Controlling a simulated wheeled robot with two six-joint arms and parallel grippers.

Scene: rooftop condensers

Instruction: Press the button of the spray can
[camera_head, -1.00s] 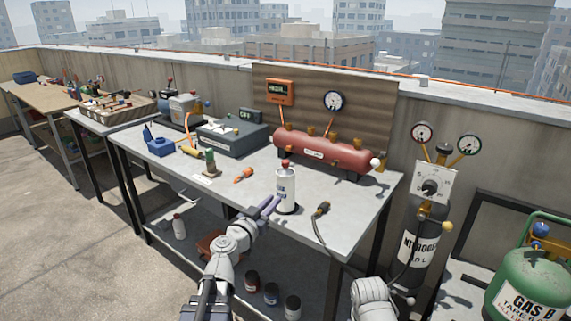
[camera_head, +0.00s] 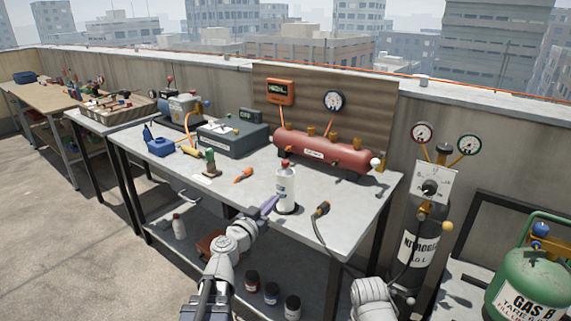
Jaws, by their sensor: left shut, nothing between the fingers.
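The spray can (camera_head: 286,191) is a white upright cylinder with dark lettering and a red button (camera_head: 285,164) on top. It stands on the grey workbench (camera_head: 330,190) near its front edge, on a dark round base. My left gripper (camera_head: 271,204) is shut and empty, just left of the can's lower body and below the button's height. I cannot tell whether its fingertips touch the can. Of my right arm only a pale link shows at the bottom edge; its gripper is out of view.
A red tank (camera_head: 322,152) lies behind the can. A dark hose fitting (camera_head: 321,210) is to the can's right, an orange-handled tool (camera_head: 243,175) to its left. A grey case (camera_head: 232,138) stands farther back. A nitrogen cylinder (camera_head: 418,245) stands right of the bench.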

